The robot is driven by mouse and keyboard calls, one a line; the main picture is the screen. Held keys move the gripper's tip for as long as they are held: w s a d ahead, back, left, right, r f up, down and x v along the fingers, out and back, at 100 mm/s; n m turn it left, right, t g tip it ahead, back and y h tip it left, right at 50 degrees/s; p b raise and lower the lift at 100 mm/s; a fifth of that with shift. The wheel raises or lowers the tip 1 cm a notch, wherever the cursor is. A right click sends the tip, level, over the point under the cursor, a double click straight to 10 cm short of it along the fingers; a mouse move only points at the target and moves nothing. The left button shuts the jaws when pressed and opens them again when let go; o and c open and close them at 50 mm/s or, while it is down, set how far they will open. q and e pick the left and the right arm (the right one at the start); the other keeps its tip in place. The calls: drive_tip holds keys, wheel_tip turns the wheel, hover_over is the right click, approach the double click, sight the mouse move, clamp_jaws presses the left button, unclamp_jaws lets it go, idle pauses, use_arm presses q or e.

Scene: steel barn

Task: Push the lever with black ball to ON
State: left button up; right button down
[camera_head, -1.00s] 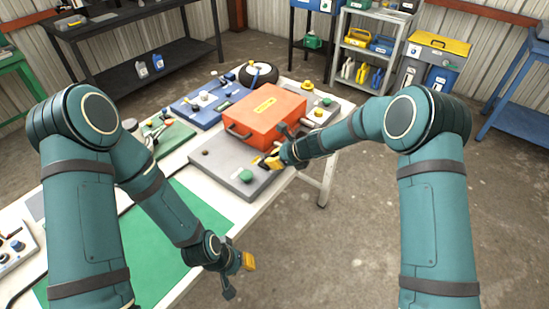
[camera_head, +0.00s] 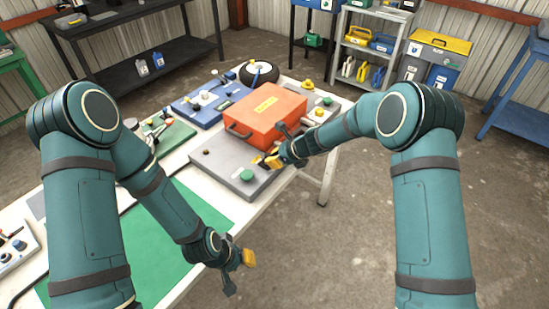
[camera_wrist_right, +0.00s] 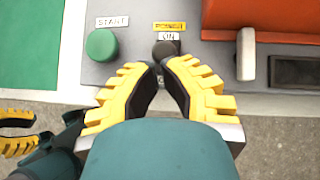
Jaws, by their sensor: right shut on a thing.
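The lever's black ball (camera_wrist_right: 165,51) sits just below the white ON label (camera_wrist_right: 168,36) on the grey panel (camera_head: 215,155). My right gripper (camera_wrist_right: 160,68) has its yellow fingertips drawn together at the ball and is shut on it. The lever's shaft is hidden by the ball and fingers. In the head view my right gripper (camera_head: 272,161) is at the panel's right side, in front of the orange box. My left gripper (camera_head: 238,270) hangs empty over the table's front edge; its two yellow pads stand apart in the right wrist view (camera_wrist_right: 16,131).
A green START button (camera_wrist_right: 102,44) is left of the lever. A blue panel (camera_head: 205,108) and green mat (camera_head: 180,240) share the table. Open floor lies right.

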use_arm(q)
drive_tip(key=shift+w+r+p, duration=0.35)
idle(1.1)
drive_tip(key=shift+r, duration=0.1)
use_arm(e)
drive_tip(key=shift+r, duration=0.15)
drive_tip(key=shift+r+p, duration=0.55)
drive_tip(key=shift+r, duration=0.1)
use_arm(q)
drive_tip(key=shift+r, duration=0.45)
drive_tip(key=shift+w+a, duration=0.1)
